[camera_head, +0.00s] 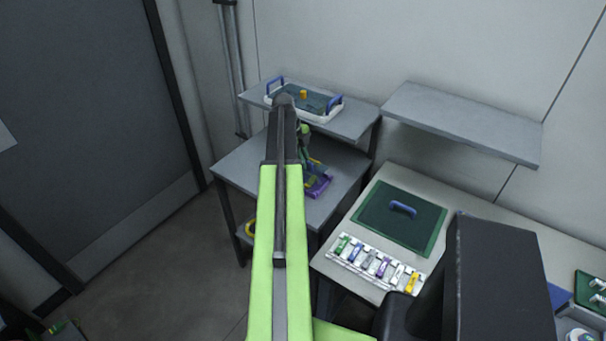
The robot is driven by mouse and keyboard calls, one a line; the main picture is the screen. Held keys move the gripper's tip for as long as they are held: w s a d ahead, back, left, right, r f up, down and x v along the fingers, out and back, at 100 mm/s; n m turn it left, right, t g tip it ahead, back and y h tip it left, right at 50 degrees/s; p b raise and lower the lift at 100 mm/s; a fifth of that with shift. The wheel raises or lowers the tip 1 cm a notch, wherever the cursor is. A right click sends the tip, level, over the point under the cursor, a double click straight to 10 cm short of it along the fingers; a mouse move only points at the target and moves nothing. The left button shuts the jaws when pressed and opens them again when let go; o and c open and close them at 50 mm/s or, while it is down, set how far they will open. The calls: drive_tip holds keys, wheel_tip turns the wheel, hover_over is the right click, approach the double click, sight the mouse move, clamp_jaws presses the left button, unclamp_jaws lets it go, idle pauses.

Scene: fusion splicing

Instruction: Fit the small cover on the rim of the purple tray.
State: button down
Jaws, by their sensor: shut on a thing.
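The purple tray (319,187) lies on the grey table at the back, just right of my arm. Small yellow and dark blue-green parts show at the tray; they are too small to tell apart. My gripper (310,163) hangs down at the far end of my green arm, at or just above the tray's back left part. My arm hides some of it. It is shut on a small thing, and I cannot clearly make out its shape. I cannot tell whether that thing touches the tray's rim.
A shelf above the table bears a white tray with blue handles (322,116). An empty shelf (462,125) is on the right wall. The right bench holds a green board with a blue handle (378,215) and a rack of coloured pieces (372,264).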

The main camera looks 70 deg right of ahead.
wheel_tip(320, 180, down, 4)
drive_tip(key=b, duration=0.2)
drive_tip(key=shift+r+b, duration=0.1)
drive_tip(key=shift+b, duration=0.3)
drive_tip(key=shift+r, duration=0.2)
drive_tip(key=shift+f, duration=0.15)
drive_tip(key=c, duration=1.5)
unclamp_jaws()
drive_tip(key=p+v, duration=1.2)
